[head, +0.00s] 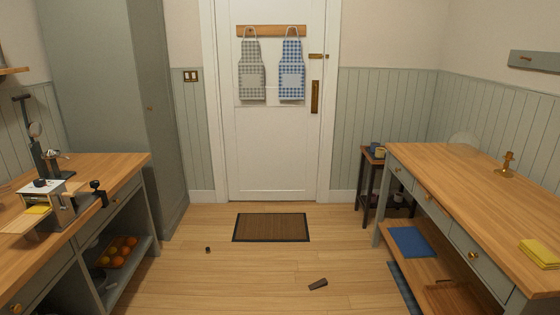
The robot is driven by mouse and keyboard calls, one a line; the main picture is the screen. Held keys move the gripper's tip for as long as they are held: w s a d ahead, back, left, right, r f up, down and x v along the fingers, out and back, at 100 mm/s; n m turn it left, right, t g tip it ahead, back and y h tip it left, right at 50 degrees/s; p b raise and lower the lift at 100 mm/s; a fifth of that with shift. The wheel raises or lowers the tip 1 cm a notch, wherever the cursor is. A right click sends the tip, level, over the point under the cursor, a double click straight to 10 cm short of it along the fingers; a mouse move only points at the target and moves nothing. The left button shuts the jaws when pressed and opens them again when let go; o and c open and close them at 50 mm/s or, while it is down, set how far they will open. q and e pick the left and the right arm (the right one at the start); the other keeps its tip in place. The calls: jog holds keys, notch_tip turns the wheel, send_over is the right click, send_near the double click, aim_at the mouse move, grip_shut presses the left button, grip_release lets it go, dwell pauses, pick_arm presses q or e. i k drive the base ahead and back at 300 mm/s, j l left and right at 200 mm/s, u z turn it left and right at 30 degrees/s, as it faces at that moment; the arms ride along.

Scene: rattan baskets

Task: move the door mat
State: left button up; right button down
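The door mat (271,228) is a brown rectangle with a dark border. It lies flat on the wooden floor in front of the white door (275,150), a little apart from the door's bottom edge. Nothing covers it. Neither of my grippers shows in the head view.
A wooden-topped counter (120,163) stands at left, and a drawer table (440,180) at right. A dark wedge (318,284) and a small dark object (208,250) lie on the floor. A small dark stand (369,190) is right of the door. The floor between is mostly clear.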

aim_at(259, 226)
jog(key=i, duration=2.3)
